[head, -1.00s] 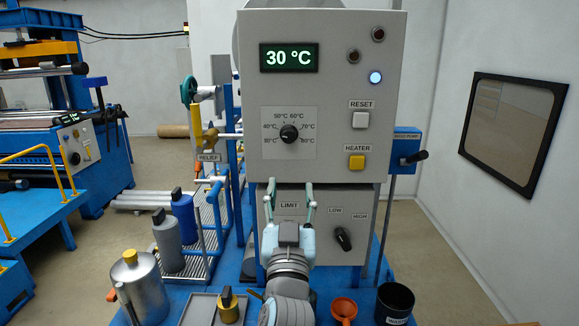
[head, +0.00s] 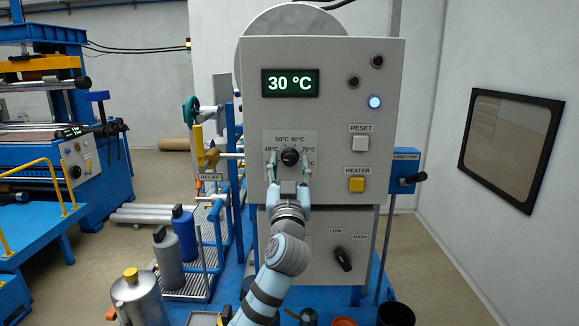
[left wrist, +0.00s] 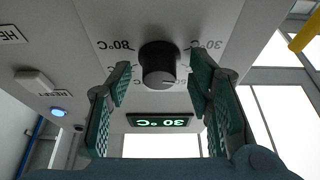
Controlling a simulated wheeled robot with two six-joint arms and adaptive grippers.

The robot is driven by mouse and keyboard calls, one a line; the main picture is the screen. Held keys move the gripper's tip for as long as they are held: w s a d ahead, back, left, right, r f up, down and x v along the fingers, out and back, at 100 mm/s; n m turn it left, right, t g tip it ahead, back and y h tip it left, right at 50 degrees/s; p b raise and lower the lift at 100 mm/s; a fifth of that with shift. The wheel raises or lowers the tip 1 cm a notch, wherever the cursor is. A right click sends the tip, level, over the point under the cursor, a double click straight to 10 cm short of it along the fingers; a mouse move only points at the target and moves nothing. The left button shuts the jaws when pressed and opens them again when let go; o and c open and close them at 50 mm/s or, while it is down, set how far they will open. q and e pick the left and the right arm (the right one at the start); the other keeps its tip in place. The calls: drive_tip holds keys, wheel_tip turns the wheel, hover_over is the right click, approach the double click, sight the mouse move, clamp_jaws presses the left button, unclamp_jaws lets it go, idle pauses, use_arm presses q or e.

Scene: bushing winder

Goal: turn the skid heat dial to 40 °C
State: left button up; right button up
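The heat dial (head: 289,157) is a round black knob on the grey cabinet's front, with a temperature scale around it. The display (head: 290,83) above it reads 30 °C. My left gripper (head: 289,166) is open in front of the panel, one finger on each side of the dial. In the left wrist view, which is upside down, the dial (left wrist: 159,66) stands between the open fingers with a gap on both sides. A pale line marks its face. The fingers hide parts of the scale in the head view. My right gripper is not in view.
The white RESET button (head: 360,143) and yellow HEATER button (head: 357,185) are right of the dial. A LOW/HIGH knob (head: 343,258) is on the lower box. A RELIEF valve (head: 207,157) is at the left. A blue lamp (head: 375,102) is lit.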

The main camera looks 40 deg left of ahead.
use_arm(q)
clamp_jaws()
drive_tip(key=m+h+p, duration=0.1)
drive_tip(key=m, duration=0.2)
drive_tip(key=shift+a+r+t+p, duration=0.15)
drive_tip(key=shift+t+p, duration=0.25)
drive_tip(key=shift+m+h, duration=0.3)
drive_tip(key=shift+h, duration=0.1)
drive_tip(key=shift+f, duration=0.2)
drive_tip(key=shift+o, duration=0.3)
unclamp_jaws()
drive_tip(key=v, duration=1.2)
